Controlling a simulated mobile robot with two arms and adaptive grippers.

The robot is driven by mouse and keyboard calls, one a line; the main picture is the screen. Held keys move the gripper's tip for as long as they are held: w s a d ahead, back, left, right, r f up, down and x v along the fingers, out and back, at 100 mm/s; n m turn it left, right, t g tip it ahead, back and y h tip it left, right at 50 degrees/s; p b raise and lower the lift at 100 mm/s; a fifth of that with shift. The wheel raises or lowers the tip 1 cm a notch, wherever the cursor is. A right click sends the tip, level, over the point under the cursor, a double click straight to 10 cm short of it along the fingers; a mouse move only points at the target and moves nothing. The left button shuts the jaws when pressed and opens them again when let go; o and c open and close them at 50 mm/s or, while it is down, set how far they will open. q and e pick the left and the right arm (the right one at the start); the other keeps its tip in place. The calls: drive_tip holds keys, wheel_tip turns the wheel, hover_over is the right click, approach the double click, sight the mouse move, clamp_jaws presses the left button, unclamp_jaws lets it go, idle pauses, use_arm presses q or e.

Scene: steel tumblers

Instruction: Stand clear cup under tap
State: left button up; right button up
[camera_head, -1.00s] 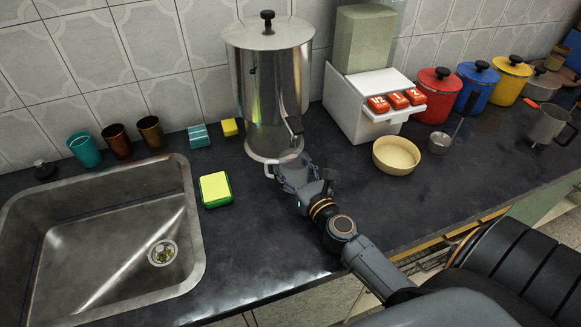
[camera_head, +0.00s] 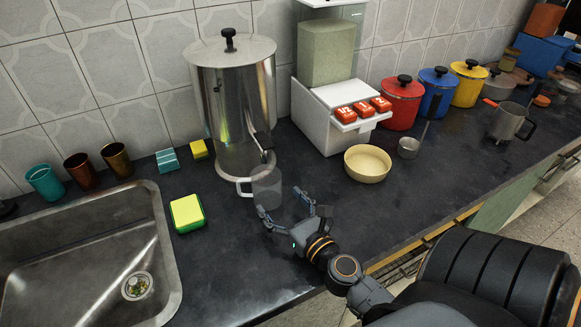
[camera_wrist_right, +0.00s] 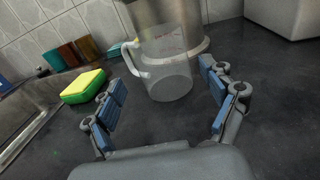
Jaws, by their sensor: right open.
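The clear cup (camera_head: 266,187) stands upright on the counter, close in front of the steel dispenser (camera_head: 232,105). In the head view it appears directly below the dark tap (camera_head: 263,141), its handle pointing left. The cup also shows in the right wrist view (camera_wrist_right: 170,72), in front of the dispenser's base. My right gripper (camera_head: 284,204) is open and empty, just in front of the cup. In the wrist view its two fingers (camera_wrist_right: 163,84) are spread to either side, with the cup beyond them. My left gripper is not in view.
A green and yellow sponge (camera_head: 187,213) lies left of the cup, beside the sink (camera_head: 165,250). Three tumblers (camera_head: 82,171) stand by the wall. A cream bowl (camera_head: 367,164) and a white dispenser box (camera_head: 325,120) stand to the right.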

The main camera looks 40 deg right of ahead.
drive_tip(key=s, duration=0.2)
drive_tip(key=s+b, duration=0.1)
drive_tip(key=shift+s+a+f, duration=0.15)
drive_tip(key=shift+s+a, duration=0.05)
drive_tip(key=shift+s, duration=0.5)
